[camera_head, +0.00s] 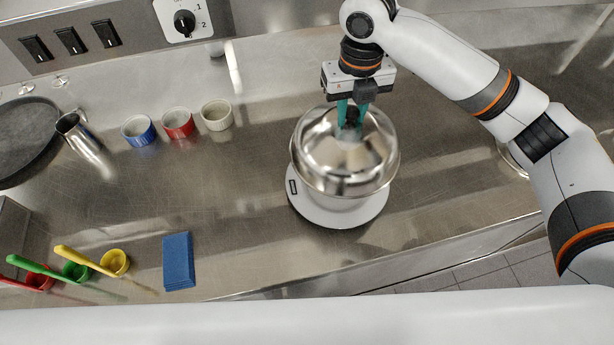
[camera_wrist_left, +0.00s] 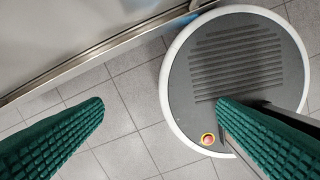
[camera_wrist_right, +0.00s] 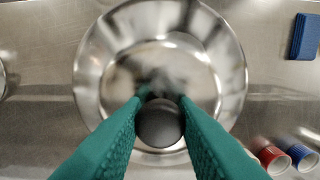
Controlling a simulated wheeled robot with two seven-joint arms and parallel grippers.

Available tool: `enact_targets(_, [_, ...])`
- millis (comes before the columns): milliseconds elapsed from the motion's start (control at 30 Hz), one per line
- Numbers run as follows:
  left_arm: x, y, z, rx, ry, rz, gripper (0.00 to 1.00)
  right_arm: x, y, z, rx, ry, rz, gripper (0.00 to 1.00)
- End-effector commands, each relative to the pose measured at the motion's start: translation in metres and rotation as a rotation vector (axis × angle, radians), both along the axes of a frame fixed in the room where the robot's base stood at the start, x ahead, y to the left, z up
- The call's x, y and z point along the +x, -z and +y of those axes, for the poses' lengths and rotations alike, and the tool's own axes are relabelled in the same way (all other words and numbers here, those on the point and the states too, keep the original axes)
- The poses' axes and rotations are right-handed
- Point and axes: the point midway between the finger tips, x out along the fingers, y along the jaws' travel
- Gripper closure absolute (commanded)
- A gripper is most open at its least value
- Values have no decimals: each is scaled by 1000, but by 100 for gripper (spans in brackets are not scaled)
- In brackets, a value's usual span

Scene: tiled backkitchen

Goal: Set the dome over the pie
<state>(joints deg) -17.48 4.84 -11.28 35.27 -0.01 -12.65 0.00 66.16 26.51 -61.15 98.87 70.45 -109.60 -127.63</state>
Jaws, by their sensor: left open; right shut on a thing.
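A shiny metal dome (camera_head: 335,172) is above a round white base (camera_head: 345,217) on the steel counter. My right gripper (camera_head: 350,115) comes from above and is shut on the dome's dark knob. In the right wrist view the knob (camera_wrist_right: 159,123) sits between the green fingers, with the dome's bowl (camera_wrist_right: 110,60) below. I cannot tell whether the dome's rim touches anything. No pie shows; whatever is under the dome is hidden. My left gripper (camera_wrist_left: 160,105) is open and empty over the floor, seen only in the left wrist view.
Blue (camera_head: 139,130), red (camera_head: 178,123) and cream (camera_head: 216,115) ramekins stand at the back. A metal jug (camera_head: 82,138) and dark pan (camera_head: 25,140) are at left. Coloured scoops and a folded blue cloth (camera_head: 178,262) lie near the front edge.

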Motion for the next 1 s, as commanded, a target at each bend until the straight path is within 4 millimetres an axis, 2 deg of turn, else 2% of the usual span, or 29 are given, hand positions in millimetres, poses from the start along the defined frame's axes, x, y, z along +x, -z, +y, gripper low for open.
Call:
enact_targets(133, [5, -7, -8, -11, 1, -8, 19, -1, 7, 0, 0, 5, 2, 96])
enact_targets(400, [10, -22, -9, -13, 3, -17, 19, -1, 52, -1, 0, 3, 2, 96])
enact_targets(633, [10, -28, -9, -12, 3, -16, 19, -1, 71, 0, 0, 3, 1, 96])
enact_targets(800, [9, -36, -7, -9, 3, -13, 19, -1, 94, 0, 0, 3, 1, 96])
enact_targets(1000, [8, -34, -5, -7, 2, -12, 19, 0, 98, 0, 1, 2, -3, 96])
